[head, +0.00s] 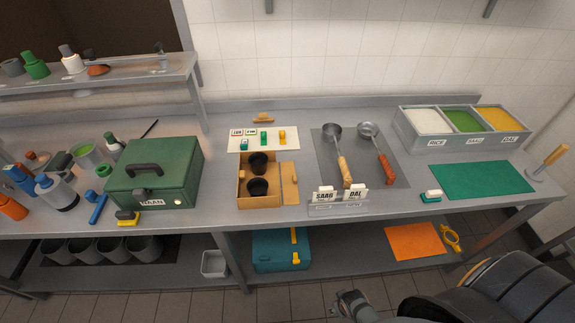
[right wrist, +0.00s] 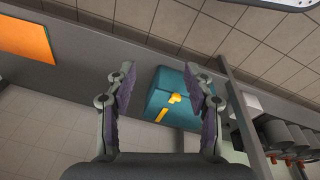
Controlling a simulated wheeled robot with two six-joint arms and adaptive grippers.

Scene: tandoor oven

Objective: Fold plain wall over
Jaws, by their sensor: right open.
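An open brown cardboard box (head: 246,200) stands on the steel counter in the head view. It holds two dark round cups (head: 258,163). A plain cardboard flap or wall (head: 289,183) lies out at its right side, with a small tan piece on it. I cannot tell which side is the plain wall the task names. My right gripper (head: 352,304) is low at the front of the counter, well away from the box. In the right wrist view its fingers (right wrist: 166,88) are apart with nothing between them. My left gripper is out of view.
A green NAAN box (head: 155,175) stands left of the cardboard box. Two ladles (head: 340,158) lie on a dark mat to the right, behind the SAAG and DAL signs (head: 338,194). A teal case (head: 281,250) and an orange sheet (head: 415,241) lie on the lower shelf.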

